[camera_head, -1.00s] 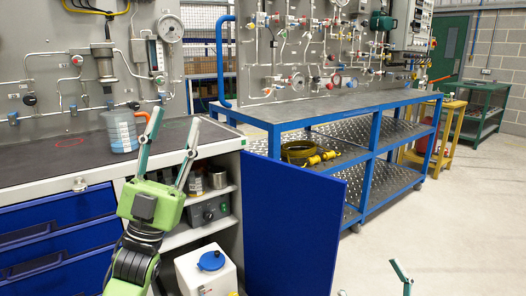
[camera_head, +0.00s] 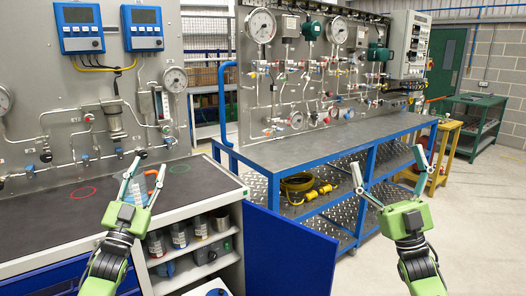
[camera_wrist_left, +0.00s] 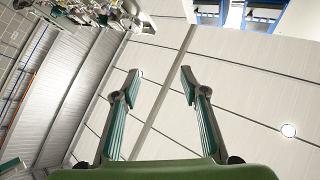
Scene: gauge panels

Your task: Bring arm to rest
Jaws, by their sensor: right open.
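My left gripper (camera_head: 150,163) is raised in front of the left workbench in the head view, its fingers pointing up. In the left wrist view my left gripper (camera_wrist_left: 159,80) has its two fingers wide apart with nothing between them, and faces the ceiling. My right gripper (camera_head: 388,160) is raised at the right of the head view, fingers spread wide and empty, over the floor in front of the blue bench. A clear container with bluish contents (camera_head: 137,188) stands on the left worktop, partly hidden behind the left gripper's fingers.
The left worktop (camera_head: 60,224) bears red and green circles. A gauge panel (camera_head: 60,120) stands behind it. A blue cabinet door (camera_head: 290,255) hangs open between the arms. The blue-framed bench (camera_head: 300,150) stands behind. Floor at the right (camera_head: 490,230) is clear.

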